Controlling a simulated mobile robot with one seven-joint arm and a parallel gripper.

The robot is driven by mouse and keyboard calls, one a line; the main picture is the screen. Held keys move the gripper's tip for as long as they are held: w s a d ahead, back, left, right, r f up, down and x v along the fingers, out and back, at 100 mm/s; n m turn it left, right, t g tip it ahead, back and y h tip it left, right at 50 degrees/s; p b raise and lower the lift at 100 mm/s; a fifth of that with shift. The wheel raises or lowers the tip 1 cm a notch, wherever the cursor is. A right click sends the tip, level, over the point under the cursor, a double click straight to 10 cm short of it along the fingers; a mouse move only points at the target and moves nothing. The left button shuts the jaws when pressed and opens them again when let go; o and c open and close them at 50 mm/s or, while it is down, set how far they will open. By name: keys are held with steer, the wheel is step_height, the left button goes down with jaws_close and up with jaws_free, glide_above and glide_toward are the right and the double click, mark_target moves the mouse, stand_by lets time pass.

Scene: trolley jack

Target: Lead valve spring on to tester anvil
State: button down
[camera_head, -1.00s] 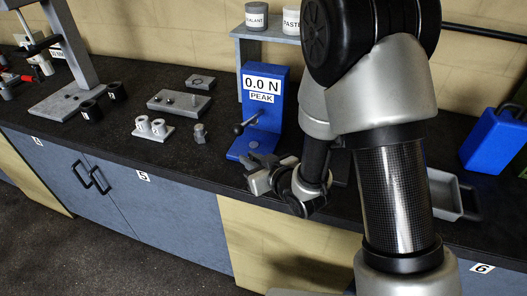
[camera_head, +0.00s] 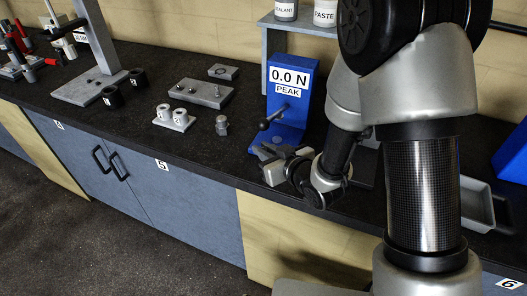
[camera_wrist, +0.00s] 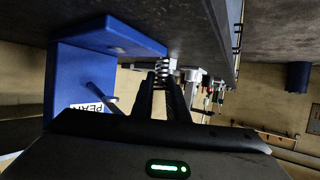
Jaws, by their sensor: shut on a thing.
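The blue tester (camera_head: 292,88) stands upright on the black bench, with a display reading 0.0 N PEAK and a lever (camera_head: 273,117) on its front. It also shows in the wrist view (camera_wrist: 75,80), tipped over, with its PEAK label partly visible. My gripper (camera_head: 270,165) is low in front of the tester. In the wrist view my gripper (camera_wrist: 163,88) is shut on the silver coil valve spring (camera_wrist: 165,70). The spring shows beside the end of the tester's blue base (camera_wrist: 110,38); I cannot tell whether they touch. The anvil is not clearly visible.
Left of the tester are a hex-shaped metal piece (camera_head: 222,125), a plate with two white rings (camera_head: 174,119), a grey block (camera_head: 200,93) and black cups (camera_head: 112,96). A grey tray (camera_head: 478,200) lies to the right. A shelf (camera_head: 300,26) with jars stands behind.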

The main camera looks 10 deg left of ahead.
steer(key=shift+w+d+f+b, duration=0.2)
steer(key=shift+w+d+b, duration=0.15)
steer(key=shift+w, duration=1.4)
steer(key=shift+w+d+f+b, duration=0.2)
steer(key=shift+w+d+b, duration=0.15)
steer(key=shift+w, duration=1.35)
steer(key=shift+w+d+f+b, duration=0.2)
steer(key=shift+w+d+b, duration=0.15)
steer(key=shift+w, duration=1.4)
steer(key=shift+f, duration=0.15)
steer(key=c, duration=1.7)
jaws_free()
steer(key=shift+o, duration=0.2)
steer(key=v, duration=1.7)
steer(key=shift+s, duration=0.2)
steer(key=shift+d+b, duration=0.15)
steer(key=shift+b, duration=0.15)
